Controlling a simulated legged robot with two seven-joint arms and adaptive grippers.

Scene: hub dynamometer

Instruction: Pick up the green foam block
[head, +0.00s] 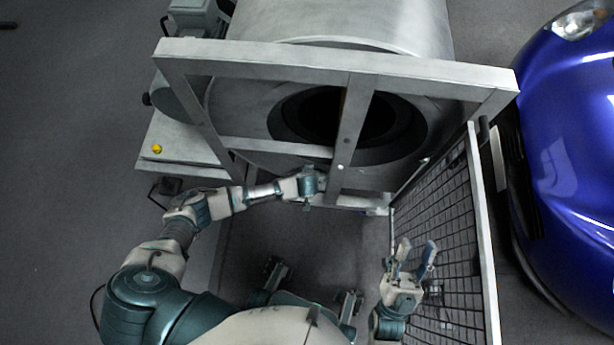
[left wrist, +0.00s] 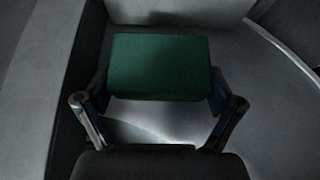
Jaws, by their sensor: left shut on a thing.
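The green foam block (left wrist: 160,66) fills the space between the fingers of my left gripper (left wrist: 158,92) in the left wrist view. The gripper is shut on it, with one dark finger at each side. In the head view my left gripper (head: 310,186) is at the lower part of the grey metal frame, in front of the drum; I cannot clearly make out the block there. My right gripper (head: 416,256) is open and empty, fingers pointing up the picture, beside the mesh panel.
The grey frame (head: 330,62) stands before the large drum (head: 240,112) with its dark round opening. A black mesh panel (head: 440,220) stands at the right, with a blue car (head: 575,170) beyond it.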

